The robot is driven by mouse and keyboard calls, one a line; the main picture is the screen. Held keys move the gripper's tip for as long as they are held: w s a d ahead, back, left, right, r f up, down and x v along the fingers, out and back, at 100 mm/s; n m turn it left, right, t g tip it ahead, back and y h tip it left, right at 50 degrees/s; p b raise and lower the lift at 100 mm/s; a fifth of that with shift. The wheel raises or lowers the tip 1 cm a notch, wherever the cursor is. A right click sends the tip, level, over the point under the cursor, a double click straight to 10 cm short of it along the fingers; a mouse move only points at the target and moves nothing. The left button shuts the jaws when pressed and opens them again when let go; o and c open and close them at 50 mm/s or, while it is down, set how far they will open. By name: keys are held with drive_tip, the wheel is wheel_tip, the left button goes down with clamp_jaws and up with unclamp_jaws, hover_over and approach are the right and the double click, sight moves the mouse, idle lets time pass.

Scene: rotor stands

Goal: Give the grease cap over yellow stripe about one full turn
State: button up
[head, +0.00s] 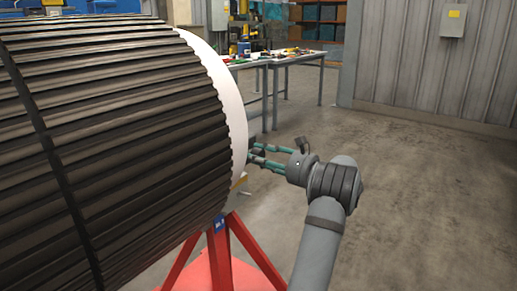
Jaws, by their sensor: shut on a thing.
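A big dark ribbed rotor (110,130) with a white end rim (228,90) fills the left side, lying on a red stand (245,245). My gripper (254,154) reaches in from the right, with its teal fingers level and pointing left at the rotor's end face. Its fingers are shut on a small dark piece at that face, taken to be the grease cap, which is mostly hidden by the fingertips and the rim. The end face is turned away, so the yellow stripe cannot be made out.
A workbench (290,60) with several small tools stands behind the rotor's end. A grey panel wall (430,70) with a small box (453,20) is at the back right. The concrete floor (430,190) to the right of my arm is clear.

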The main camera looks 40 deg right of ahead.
drive_tip(key=m+p, duration=0.6)
drive_tip(key=p, duration=0.1)
drive_tip(key=shift+s+d+r+m, duration=0.1)
drive_tip(key=shift+r+m, duration=0.15)
drive_tip(key=shift+m, duration=0.05)
drive_tip(key=m+p, duration=0.5)
drive_tip(key=p, duration=0.1)
drive_tip(key=shift+f+p, duration=0.1)
drive_tip(key=shift+p, duration=0.2)
drive_tip(key=m+p, duration=0.2)
drive_tip(key=m, duration=0.1)
drive_tip(key=m+p, duration=0.2)
drive_tip(key=p, duration=0.1)
drive_tip(key=shift+a+f+m, duration=0.2)
drive_tip(key=shift+m, duration=0.2)
drive_tip(key=m+p, duration=0.4)
drive_tip(key=m, duration=0.1)
drive_tip(key=shift+a+f, duration=0.1)
drive_tip(key=m+p, duration=0.2)
drive_tip(key=m, duration=0.3)
drive_tip(key=shift+m, duration=0.4)
drive_tip(key=m+p, duration=0.1)
drive_tip(key=m, duration=0.4)
drive_tip(key=m+p, duration=0.1)
drive_tip(key=m, duration=0.5)
drive_tip(key=shift+m, duration=0.4)
drive_tip(key=m, duration=0.4)
drive_tip(key=shift+p, duration=0.4)
drive_tip(key=shift+r+m, duration=0.2)
drive_tip(key=shift+m, duration=0.4)
